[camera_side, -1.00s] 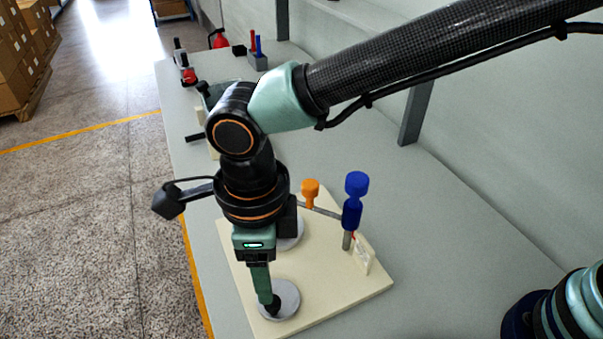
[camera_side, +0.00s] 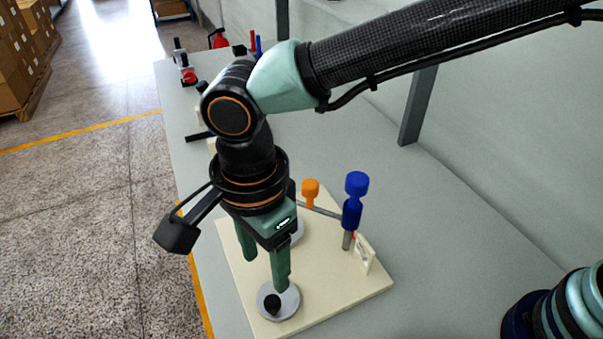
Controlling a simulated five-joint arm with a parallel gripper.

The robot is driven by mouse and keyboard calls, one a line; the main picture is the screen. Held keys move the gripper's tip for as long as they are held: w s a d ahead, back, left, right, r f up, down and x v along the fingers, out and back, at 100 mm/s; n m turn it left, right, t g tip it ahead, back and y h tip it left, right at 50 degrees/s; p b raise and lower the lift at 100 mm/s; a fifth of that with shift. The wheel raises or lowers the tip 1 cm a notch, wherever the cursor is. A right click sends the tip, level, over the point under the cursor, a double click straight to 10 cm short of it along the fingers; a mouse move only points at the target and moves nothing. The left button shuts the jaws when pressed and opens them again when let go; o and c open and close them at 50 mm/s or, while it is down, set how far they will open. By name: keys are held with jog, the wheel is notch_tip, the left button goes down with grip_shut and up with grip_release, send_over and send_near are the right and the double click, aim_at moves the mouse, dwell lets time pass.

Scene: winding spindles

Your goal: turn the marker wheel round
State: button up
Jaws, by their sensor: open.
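A cream board (camera_side: 340,295) on the bench carries the spindle parts. At its near end lies a round grey disc (camera_side: 290,302) with a black knob (camera_side: 272,304) on it. A second grey disc (camera_side: 298,232) is mostly hidden behind my gripper. A blue-topped post (camera_side: 356,186) stands at the right of the board, joined by a grey bar to an orange knob (camera_side: 310,189). Which of these is the marker wheel I cannot tell for sure. My gripper (camera_side: 265,271) points down with its two green fingers apart and empty. Its nearer finger appears just above the near disc, beside the black knob.
A small white upright plate (camera_side: 362,253) stands by the blue post. Red and blue pegs and other small items stand at the bench's far end. The bench (camera_side: 450,240) right of the board is clear. A wall runs along the right.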

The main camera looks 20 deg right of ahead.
aim_at(271, 303)
notch_tip(271, 303, down, 12)
jog(key=m, duration=3.2)
jog(key=shift+s, duration=0.1)
jog(key=shift+r, duration=0.1)
grip_shut()
